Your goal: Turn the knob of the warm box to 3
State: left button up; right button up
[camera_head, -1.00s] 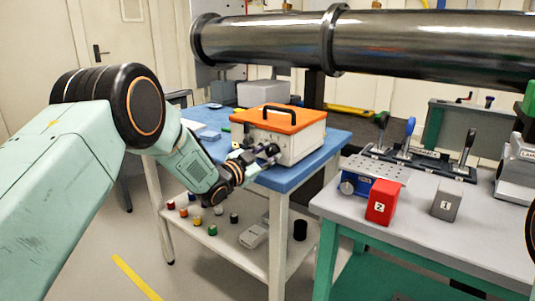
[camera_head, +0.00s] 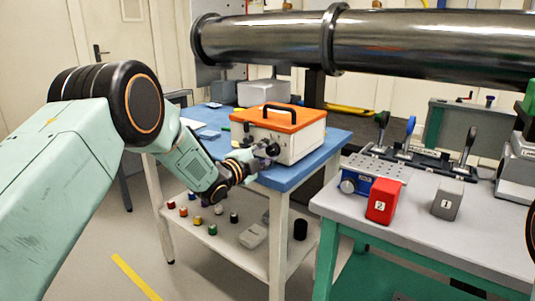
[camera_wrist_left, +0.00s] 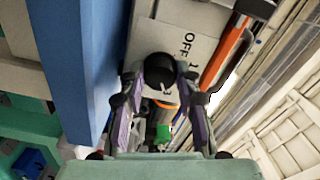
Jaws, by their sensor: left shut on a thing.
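The warm box (camera_head: 303,143) is white with an orange lid (camera_head: 279,118) and a black handle, and it stands on the blue-topped table (camera_head: 303,171). In the left wrist view its white face (camera_wrist_left: 203,22) shows the marks "OFF", "1" and "3" around a black knob (camera_wrist_left: 158,70). My left gripper (camera_head: 262,154) is at the front of the box. In the wrist view its fingers (camera_wrist_left: 158,84) are shut on the knob, one on each side. Where the knob's pointer stands is not clear. My right gripper is not in view; only a dark piece shows at the right edge.
A grey bench (camera_head: 420,220) at the right holds a red block marked 2 (camera_head: 382,201), a grey block marked 1 (camera_head: 447,200) and a blue perforated fixture. A large dark pipe (camera_head: 400,42) runs behind. Several small coloured items lie on the lower shelf (camera_head: 205,233).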

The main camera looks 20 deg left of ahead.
pick_arm(q)
jog(key=shift+m, duration=0.3)
jog(key=o, duration=1.1)
jog(key=shift+o, duration=0.2)
jog(key=shift+s, duration=0.1)
jog(key=v, duration=1.1)
jog(key=shift+s+a, duration=0.15)
jog(key=shift+s, duration=0.25)
